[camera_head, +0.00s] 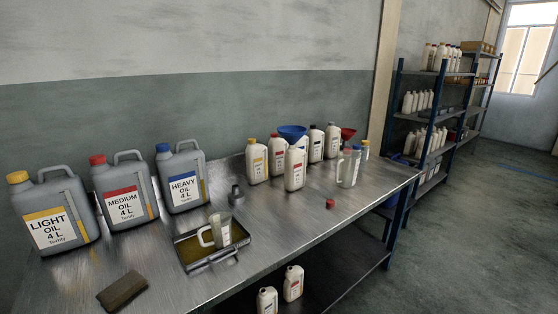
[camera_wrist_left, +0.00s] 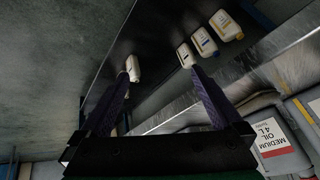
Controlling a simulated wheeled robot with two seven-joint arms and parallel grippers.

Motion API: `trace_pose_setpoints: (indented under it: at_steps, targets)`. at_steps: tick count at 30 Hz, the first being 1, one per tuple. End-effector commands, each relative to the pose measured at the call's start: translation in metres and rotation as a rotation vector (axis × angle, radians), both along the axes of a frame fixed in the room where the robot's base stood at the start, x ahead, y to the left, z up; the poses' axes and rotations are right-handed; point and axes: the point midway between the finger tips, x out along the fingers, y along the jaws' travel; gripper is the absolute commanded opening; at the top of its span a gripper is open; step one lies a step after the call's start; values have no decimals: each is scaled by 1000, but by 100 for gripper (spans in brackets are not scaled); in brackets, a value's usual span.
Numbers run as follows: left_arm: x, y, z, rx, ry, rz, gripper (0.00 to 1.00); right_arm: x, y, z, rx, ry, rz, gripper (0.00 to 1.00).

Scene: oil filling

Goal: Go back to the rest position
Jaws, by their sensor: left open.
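My left gripper (camera_wrist_left: 161,76) shows only in the left wrist view. Its two fingers are spread apart with nothing between them. White bottles (camera_wrist_left: 203,42) appear beyond the fingertips on a dark surface, and the medium oil can (camera_wrist_left: 275,135) is at the right of that view. Neither gripper shows in the head view. There, the light oil can (camera_head: 55,215), medium oil can (camera_head: 124,195) and heavy oil can (camera_head: 182,180) stand upright at the left of the metal table (camera_head: 300,228). A clear jug (camera_head: 222,230) stands in a shallow tray (camera_head: 190,258) with yellowish liquid.
Several white bottles (camera_head: 295,170), a blue funnel (camera_head: 292,131) and another jug (camera_head: 348,168) stand toward the table's back. A red cap (camera_head: 330,203) and brown cloth or sponge (camera_head: 122,291) lie on it. Two bottles (camera_head: 293,283) are below. Shelves (camera_head: 425,117) stand behind; right floor is clear.

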Motion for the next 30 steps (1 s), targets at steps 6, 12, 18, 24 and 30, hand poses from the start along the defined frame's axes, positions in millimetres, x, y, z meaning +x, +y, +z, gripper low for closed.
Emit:
trace_pose_setpoints:
  at_steps: [6,12,18,24,30]
  targets:
    - [-49,-35,-47,-142,237,23,100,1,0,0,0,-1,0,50]
    - [-43,-36,-127,-135,269,20,100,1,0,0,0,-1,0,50]
    - [-63,-34,-227,-129,315,15,100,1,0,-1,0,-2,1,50]
    - [-142,-22,-345,-116,385,6,100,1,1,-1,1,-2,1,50]
    - [-226,-6,-397,-106,429,-2,100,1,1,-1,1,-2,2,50]
